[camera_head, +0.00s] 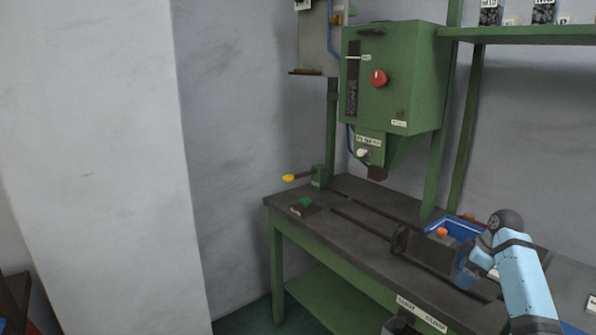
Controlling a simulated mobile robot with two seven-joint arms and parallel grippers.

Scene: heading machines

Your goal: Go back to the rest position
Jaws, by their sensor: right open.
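My right gripper (402,240) is in the lower right of the head view, at the end of my light blue arm. It is open, and no object shows between its dark fingers. It is over the right part of the dark workbench top (345,195), in front of a blue bin (462,226). I cannot tell its exact height above the bench. My left gripper is not in view.
A green machine (415,75) with a red button (379,78) stands over the bench. A yellow-tipped lever (289,178) and a small block with a green knob (305,203) are at the left end. A green shelf (530,34) is at upper right.

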